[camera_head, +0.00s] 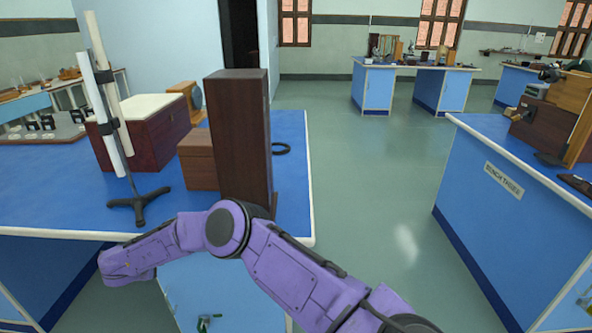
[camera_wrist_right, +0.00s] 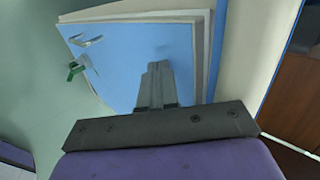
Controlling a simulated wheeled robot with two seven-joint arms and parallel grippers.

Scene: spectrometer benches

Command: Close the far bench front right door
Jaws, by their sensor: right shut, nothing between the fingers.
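A light blue door (camera_wrist_right: 135,50) with a metal handle (camera_wrist_right: 90,41) and a green key-like piece (camera_wrist_right: 76,70) fills the upper middle of the right wrist view. Pale edges show along its top and right side. My right gripper (camera_wrist_right: 158,68) is shut and empty, with its fingers over the door's face; I cannot tell whether they touch it. In the head view a light blue door (camera_head: 215,285) with a green piece near the bottom shows below the left bench (camera_head: 306,190), partly hidden by my purple arm. How far it stands open is unclear. My left gripper is out of view.
A dark wooden block (camera_head: 238,130), a smaller box (camera_head: 199,160) and a stand with white tubes (camera_head: 138,200) stand on the left bench. Another blue bench (camera_head: 500,230) stands at the right. Clear green floor (camera_head: 370,200) lies between them.

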